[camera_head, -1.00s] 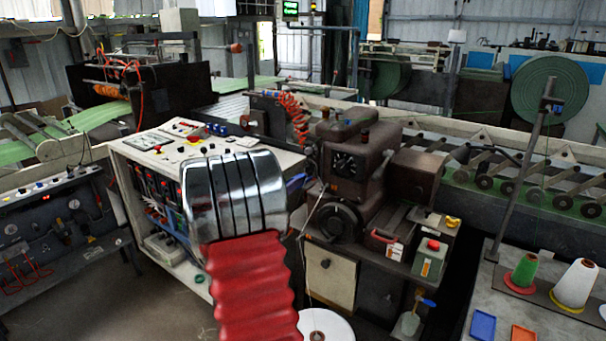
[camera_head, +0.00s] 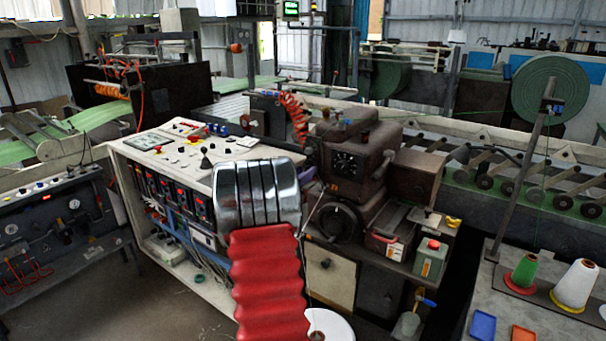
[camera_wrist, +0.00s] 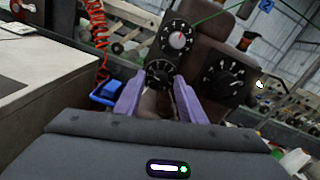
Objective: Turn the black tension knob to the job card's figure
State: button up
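In the wrist view, several dials with white marks face me on the brown machine (camera_wrist: 202,52). One black dial (camera_wrist: 159,71) is straight ahead, just beyond my fingertips. A larger black dial (camera_wrist: 224,80) is to the right, and a dial with a pale centre (camera_wrist: 177,38) is above. I cannot tell which is the tension knob or read any figure. My gripper (camera_wrist: 158,92) has two purple fingers, spread apart with nothing seen held between them. In the head view, a black dial (camera_head: 345,163) shows on the machine; my arm mostly hides my gripper. No job card is clearly identifiable.
A white console (camera_head: 240,150) with knobs and buttons stands left of the machine. A blue bin (camera_wrist: 106,92) is left of my fingers.

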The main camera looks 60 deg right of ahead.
grip_shut()
jog(key=shift+m, duration=0.4)
jog(key=shift+f+m, duration=0.1)
jog(key=shift+m, duration=6.5)
grip_release()
